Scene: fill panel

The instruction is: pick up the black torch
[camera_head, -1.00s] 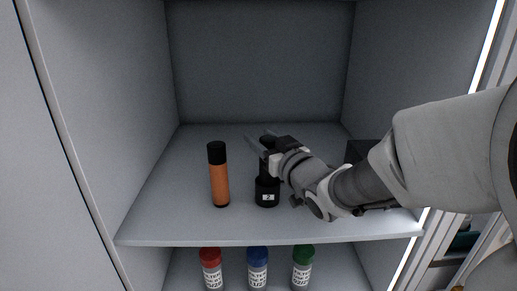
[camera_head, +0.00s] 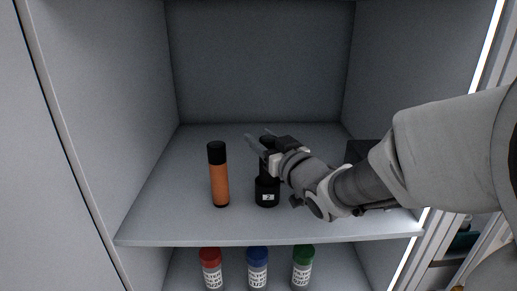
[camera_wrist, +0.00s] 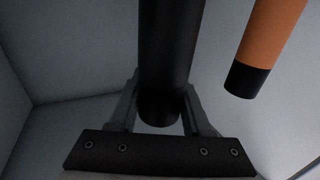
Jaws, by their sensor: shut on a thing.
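The black torch (camera_head: 267,190) stands upright on the cabinet shelf, with a small white label marked 2 near its lower end. My gripper (camera_head: 260,143) reaches in from the right and is shut on the torch's upper part. In the wrist view the torch (camera_wrist: 170,50) is a dark cylinder between the two fingers of my gripper (camera_wrist: 160,112). My gripper hides part of the torch's upper body. I cannot tell whether the torch's base is clear of the shelf.
An orange torch with black ends (camera_head: 220,180) stands just left of the black one; it also shows in the wrist view (camera_wrist: 270,35). A dark box (camera_head: 362,152) sits behind my arm. Red-, blue- and green-capped bottles (camera_head: 258,262) stand below the shelf (camera_head: 160,225). Cabinet walls enclose both sides.

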